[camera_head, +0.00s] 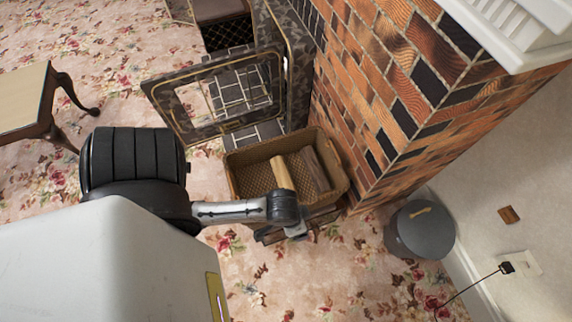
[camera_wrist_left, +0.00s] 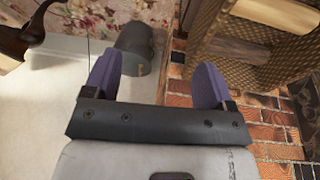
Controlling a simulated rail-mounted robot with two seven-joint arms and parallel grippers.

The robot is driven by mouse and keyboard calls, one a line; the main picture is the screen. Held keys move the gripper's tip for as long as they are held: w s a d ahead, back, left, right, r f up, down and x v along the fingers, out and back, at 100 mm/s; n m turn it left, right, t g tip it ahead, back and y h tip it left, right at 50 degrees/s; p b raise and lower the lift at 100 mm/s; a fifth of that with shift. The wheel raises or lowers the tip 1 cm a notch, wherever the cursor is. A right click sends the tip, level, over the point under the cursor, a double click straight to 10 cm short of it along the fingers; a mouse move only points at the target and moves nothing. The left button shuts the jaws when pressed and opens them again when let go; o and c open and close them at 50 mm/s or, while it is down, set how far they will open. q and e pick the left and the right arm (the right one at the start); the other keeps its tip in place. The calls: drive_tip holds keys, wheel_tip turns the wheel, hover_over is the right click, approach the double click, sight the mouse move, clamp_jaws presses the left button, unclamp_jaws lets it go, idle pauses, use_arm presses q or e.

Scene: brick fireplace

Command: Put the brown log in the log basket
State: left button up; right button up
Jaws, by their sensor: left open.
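The wicker log basket (camera_head: 238,181) stands on the floor beside the brick fireplace. A dark brown log (camera_head: 315,170) lies inside it, to the right of a paler tan log (camera_head: 282,172). In the left wrist view the basket (camera_wrist_left: 285,75) is at the upper right, with the brown log (camera_wrist_left: 238,50) and the tan log (camera_wrist_left: 285,13) in it. My left gripper (camera_head: 297,232) is in front of the basket's near side. Its purple fingers (camera_wrist_left: 153,82) are open with nothing between them. My right gripper is not in view.
A grey lidded bucket (camera_head: 421,232) stands right of the basket, by the wall. The fireplace's open door panel (camera_head: 215,95) is behind the basket. A wooden table (camera_head: 28,98) is at the left. Floral carpet (camera_head: 345,285) lies clear in front.

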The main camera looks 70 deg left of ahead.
use_arm(q)
drive_tip(key=s+r+m, duration=0.2)
drive_tip(key=s+r, duration=0.1)
drive_tip(key=r, duration=0.2)
drive_tip(key=shift+s+a+t+y, duration=0.2)
drive_tip(key=shift+s+t+y, duration=0.1)
drive_tip(key=shift+t, duration=0.1)
drive_tip(key=shift+r, duration=0.1)
